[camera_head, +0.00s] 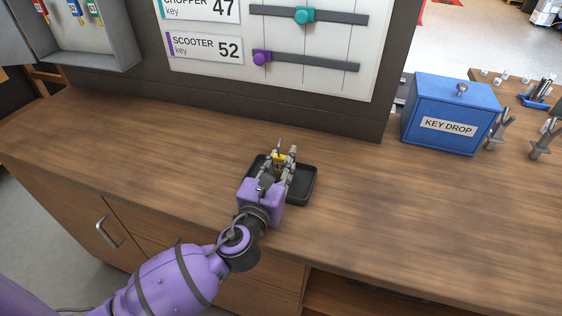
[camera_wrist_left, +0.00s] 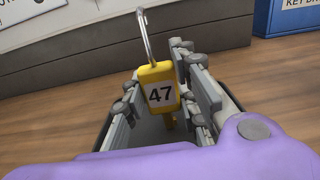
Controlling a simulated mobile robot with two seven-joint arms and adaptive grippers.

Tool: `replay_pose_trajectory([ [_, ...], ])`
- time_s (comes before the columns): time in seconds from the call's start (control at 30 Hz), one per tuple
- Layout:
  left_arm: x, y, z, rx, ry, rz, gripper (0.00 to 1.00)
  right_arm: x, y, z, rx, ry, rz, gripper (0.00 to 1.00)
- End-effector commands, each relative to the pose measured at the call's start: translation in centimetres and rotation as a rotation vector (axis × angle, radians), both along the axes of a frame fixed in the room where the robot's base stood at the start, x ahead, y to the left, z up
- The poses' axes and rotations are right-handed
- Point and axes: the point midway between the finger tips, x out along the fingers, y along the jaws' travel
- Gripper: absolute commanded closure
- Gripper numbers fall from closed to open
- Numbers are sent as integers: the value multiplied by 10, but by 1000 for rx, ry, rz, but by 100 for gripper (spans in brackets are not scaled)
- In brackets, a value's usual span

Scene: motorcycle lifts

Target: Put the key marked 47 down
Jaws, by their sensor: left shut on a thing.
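The key marked 47 (camera_wrist_left: 160,92) has a yellow tag with a metal hook on top, seen in the left wrist view. My left gripper (camera_head: 284,160) is shut on it, and the tag stands upright between the fingers. In the head view the yellow tag (camera_head: 280,157) shows small between the fingertips. The gripper is over a small black tray (camera_head: 303,187) on the wooden counter. Whether the key touches the tray is hidden by the gripper. My right gripper is not in view.
A blue KEY DROP box (camera_head: 447,124) stands on the counter at right. A board (camera_head: 290,50) with CHOPPER 47 and SCOOTER 52 sliders is behind. A grey key cabinet (camera_head: 85,40) holds several tagged keys at upper left. The counter (camera_head: 130,130) is clear left of the tray.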

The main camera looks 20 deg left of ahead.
Motion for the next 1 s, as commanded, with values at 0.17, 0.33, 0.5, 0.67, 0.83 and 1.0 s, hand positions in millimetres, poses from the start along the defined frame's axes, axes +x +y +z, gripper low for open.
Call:
replay_pose_trajectory([
  [0.17,0,0,-1,0,0,0,93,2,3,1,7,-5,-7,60],
  [0.33,0,0,-2,-1,0,0,60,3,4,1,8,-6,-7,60],
  [0.5,0,0,-2,0,0,0,55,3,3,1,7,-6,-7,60],
  [0.67,0,0,-2,0,-1,0,55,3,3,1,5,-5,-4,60],
  [0.83,-11,1,-1,0,2,0,55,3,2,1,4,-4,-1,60],
  [1.0,-45,2,-2,-1,5,-1,55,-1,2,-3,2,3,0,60],
])
